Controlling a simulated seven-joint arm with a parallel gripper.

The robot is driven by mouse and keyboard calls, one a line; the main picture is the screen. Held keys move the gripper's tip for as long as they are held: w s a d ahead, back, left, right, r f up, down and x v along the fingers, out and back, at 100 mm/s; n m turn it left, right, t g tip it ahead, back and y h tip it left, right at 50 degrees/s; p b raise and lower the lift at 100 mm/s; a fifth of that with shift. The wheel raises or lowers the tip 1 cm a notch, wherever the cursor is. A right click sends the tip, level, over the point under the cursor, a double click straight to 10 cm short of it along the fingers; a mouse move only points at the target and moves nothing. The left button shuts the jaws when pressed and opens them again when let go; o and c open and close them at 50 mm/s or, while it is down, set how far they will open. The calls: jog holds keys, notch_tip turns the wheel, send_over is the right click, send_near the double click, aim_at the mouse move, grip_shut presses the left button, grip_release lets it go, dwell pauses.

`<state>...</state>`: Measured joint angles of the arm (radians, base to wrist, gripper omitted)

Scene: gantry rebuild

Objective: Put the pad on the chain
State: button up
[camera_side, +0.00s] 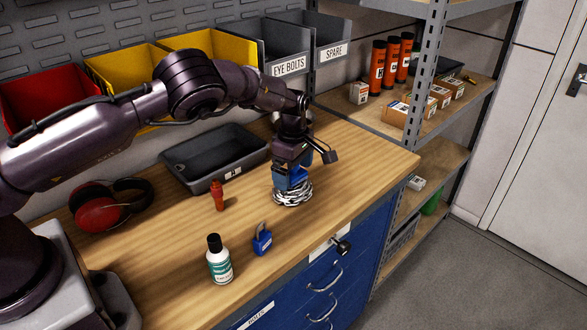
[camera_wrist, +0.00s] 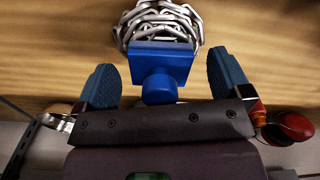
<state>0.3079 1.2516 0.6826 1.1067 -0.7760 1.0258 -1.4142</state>
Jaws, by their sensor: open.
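The pad is a blue square block with a round knob (camera_wrist: 160,62); in the side view its blue body (camera_side: 291,185) is at the top of the chain, partly hidden by my gripper. The chain (camera_side: 293,197) is a silver heap of links on the bench; it also shows in the wrist view (camera_wrist: 150,18), behind the pad. The pad appears to rest on the chain, though the contact is not clear. My gripper (camera_wrist: 166,80) is open, with a blue-tipped finger on each side of the pad's knob and visible gaps between. It also shows in the side view (camera_side: 292,166), pointing down.
A blue padlock (camera_side: 262,239), a white bottle (camera_side: 219,260) and a small orange-red object (camera_side: 217,196) stand on the bench (camera_side: 180,285). A black tray (camera_side: 190,190) and red earmuffs (camera_side: 100,207) lie farther left. Bench is clear right of the chain.

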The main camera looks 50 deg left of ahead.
notch_tip(320, 180, up, 13)
jog(key=shift+f, duration=0.2)
dwell(0.3)
jog(key=s+r+m+t+h, duration=0.2)
jog(key=s+r+m, duration=0.6)
jog(key=s+r, duration=0.75)
jog(key=s+d+r+m+t+y, duration=0.1)
jog(key=s+m+t+y, duration=0.1)
jog(key=s+m, duration=1.1)
jog(key=s+t, duration=0.1)
jog(key=s, duration=0.4)
jog(key=shift+s+d+r+t, duration=0.2)
jog(key=shift+d+r+t, duration=0.05)
jog(key=shift+d+t, duration=0.1)
